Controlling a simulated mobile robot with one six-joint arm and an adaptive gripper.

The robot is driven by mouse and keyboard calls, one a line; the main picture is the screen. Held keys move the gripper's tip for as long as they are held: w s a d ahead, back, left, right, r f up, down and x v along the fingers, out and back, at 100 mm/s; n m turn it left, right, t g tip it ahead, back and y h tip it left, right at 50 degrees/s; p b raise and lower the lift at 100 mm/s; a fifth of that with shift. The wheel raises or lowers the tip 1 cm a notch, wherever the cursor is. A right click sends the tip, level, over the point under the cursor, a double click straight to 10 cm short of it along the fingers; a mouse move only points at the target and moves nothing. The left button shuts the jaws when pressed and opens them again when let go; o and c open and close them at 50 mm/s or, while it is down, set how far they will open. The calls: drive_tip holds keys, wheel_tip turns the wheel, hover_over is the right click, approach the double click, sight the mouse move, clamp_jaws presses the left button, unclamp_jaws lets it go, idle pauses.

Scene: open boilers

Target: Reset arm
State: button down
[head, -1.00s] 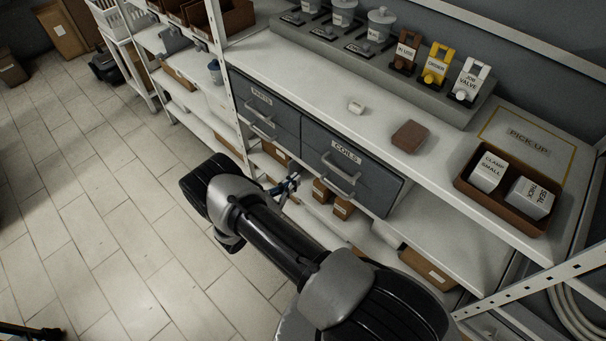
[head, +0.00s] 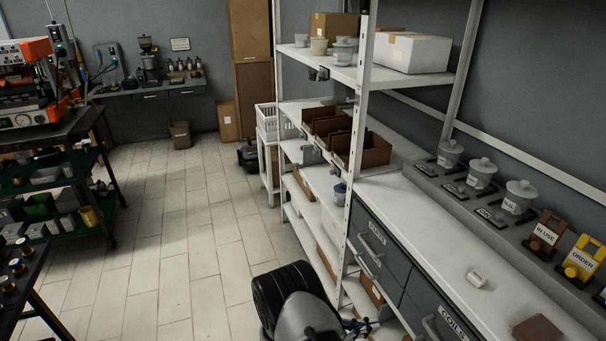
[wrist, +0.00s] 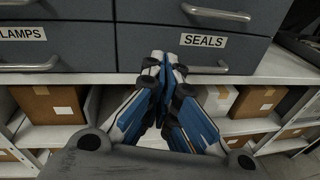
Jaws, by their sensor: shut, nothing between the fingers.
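My gripper (wrist: 167,62) is shut and empty in the wrist view. Its blue and grey fingers meet in front of the grey drawer fronts. Behind it are a drawer labelled SEALS (wrist: 250,47) and one whose visible lettering reads LAMPS (wrist: 70,50), cut off at the left edge. Both drawers look closed. In the head view my gripper (head: 360,326) is a small blue and dark shape at the bottom, beside the drawer unit (head: 396,262). Most of my arm is below the frame.
The white worktop (head: 440,240) carries a small white piece (head: 476,279) and a brown block (head: 537,329). Brown bins (head: 363,150) stand farther back. Cardboard boxes (wrist: 52,104) sit on shelves under the drawers. The tiled floor (head: 190,220) to the left is open.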

drive_tip(key=s+d+r+m+g+y, duration=0.1)
drive_tip(key=s+r+m+g+y, duration=0.15)
drive_tip(key=r, duration=0.45)
drive_tip(key=s+d+r+m+g+y, duration=0.1)
drive_tip(key=s+r+m+y, duration=0.2)
drive_tip(key=r, duration=0.4)
drive_tip(key=s+d+r+m+g+y, duration=0.1)
drive_tip(key=s+r+m+g+y, duration=0.15)
drive_tip(key=r+m, duration=0.4)
drive_tip(key=s+a+r+m+t+y, duration=0.3)
drive_tip(key=s+r, duration=0.3)
drive_tip(key=s, duration=0.2)
drive_tip(key=s+a+r+m+t+y, duration=0.3)
drive_tip(key=s+r+t+y, duration=0.1)
drive_tip(key=s+r, duration=0.3)
drive_tip(key=shift+s+a+m+t+y, duration=0.35)
drive_tip(key=shift+s+m+t+y, duration=0.05)
drive_tip(key=shift+s+y, duration=0.4)
